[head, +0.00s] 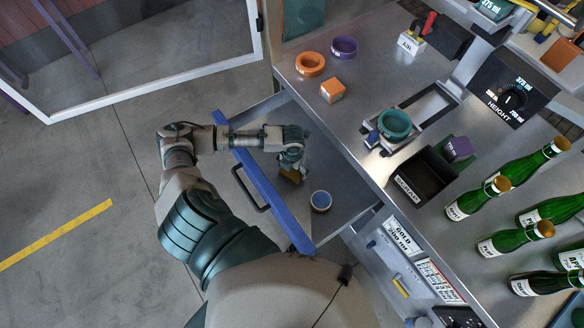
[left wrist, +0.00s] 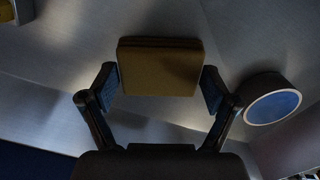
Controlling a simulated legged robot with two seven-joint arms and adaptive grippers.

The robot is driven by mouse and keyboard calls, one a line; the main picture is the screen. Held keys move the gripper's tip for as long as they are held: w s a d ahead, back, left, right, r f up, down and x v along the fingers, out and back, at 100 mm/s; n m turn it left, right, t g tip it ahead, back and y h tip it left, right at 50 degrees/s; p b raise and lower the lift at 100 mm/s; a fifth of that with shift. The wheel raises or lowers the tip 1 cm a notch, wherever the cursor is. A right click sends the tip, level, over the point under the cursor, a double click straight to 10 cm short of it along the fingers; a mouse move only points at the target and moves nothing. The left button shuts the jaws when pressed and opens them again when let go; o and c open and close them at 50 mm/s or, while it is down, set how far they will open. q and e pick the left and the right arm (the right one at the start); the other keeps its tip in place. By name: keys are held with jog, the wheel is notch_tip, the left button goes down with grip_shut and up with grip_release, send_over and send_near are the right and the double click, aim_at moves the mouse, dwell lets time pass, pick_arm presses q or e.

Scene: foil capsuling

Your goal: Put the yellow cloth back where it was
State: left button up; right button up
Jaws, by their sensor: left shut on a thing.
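The yellow cloth (left wrist: 160,68) is a folded, flat block, held between the two fingers of my left gripper (left wrist: 160,88). In the head view my left gripper (head: 291,172) is over the inside of the open drawer (head: 340,185), with the cloth (head: 290,175) below it. I cannot tell whether the cloth touches the drawer floor. A round container with a blue top (head: 321,201) stands in the drawer to the right of the cloth; it also shows in the left wrist view (left wrist: 271,99). My right gripper is not in view.
The drawer's blue front (head: 262,180) with a dark handle lies under my left forearm. On the counter are an orange ring (head: 310,64), a purple ring (head: 344,47), an orange cube (head: 332,90), a teal ring (head: 394,124) and several green bottles (head: 515,240). A yellow piece shows at the wrist view's corner (left wrist: 15,12).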

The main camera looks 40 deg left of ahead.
pick_arm(q)
jog(key=shift+a+f, duration=0.1)
jog(key=shift+a, duration=0.15)
jog(key=o, duration=0.8)
jog(key=shift+a+f, duration=0.1)
jog(key=shift+a, duration=0.2)
jog(key=shift+o, duration=0.3)
jog(key=shift+a+f, duration=0.15)
jog(key=shift+a, duration=0.35)
jog(key=shift+d+r, duration=0.2)
jog(key=shift+d, duration=0.15)
jog(key=r, duration=0.4)
jog(key=shift+d+r+p, duration=0.25)
jog(key=shift+d+p, duration=0.05)
jog(key=shift+d, duration=0.1)
notch_tip(320, 180, up, 8)
jog(key=shift+f+p, duration=0.15)
jog(key=shift+p, duration=0.3)
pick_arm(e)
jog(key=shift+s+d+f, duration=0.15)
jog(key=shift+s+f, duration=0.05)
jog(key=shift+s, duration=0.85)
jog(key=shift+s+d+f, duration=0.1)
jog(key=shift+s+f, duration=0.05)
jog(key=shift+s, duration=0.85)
pick_arm(q)
jog(key=shift+a, duration=0.1)
